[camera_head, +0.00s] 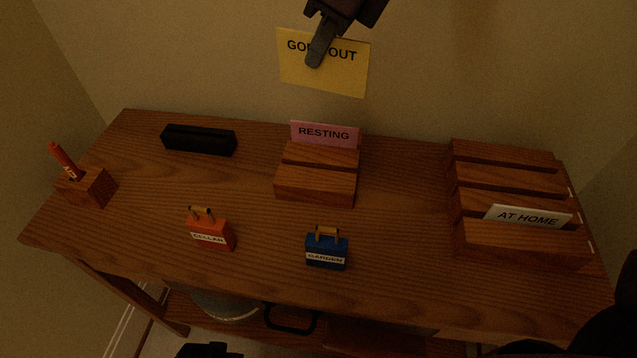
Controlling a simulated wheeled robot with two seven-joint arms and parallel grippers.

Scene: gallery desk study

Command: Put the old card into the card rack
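A yellow card lettered "GONE OUT" (343,78) is up in front of the back wall, above the desk's rear edge. My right gripper (318,52) is shut on its upper part; one finger crosses the lettering and the other is hidden. A pink "RESTING" card (325,133) stands in the small wooden holder (315,187) at the desk's middle rear. A white "AT HOME" card (527,217) stands in the front slot of the large slotted wooden rack (520,243) at the right. A dark shape at the bottom edge may be my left gripper (208,351); its fingers cannot be made out.
The wooden desk (400,225) also bears a black bar (198,140), a wooden block (88,187) with a red pen-like stick (65,161), an orange "CELLAR" tag (211,233) and a blue "GARDEN" tag (326,251). The desktop between holder and rack is clear.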

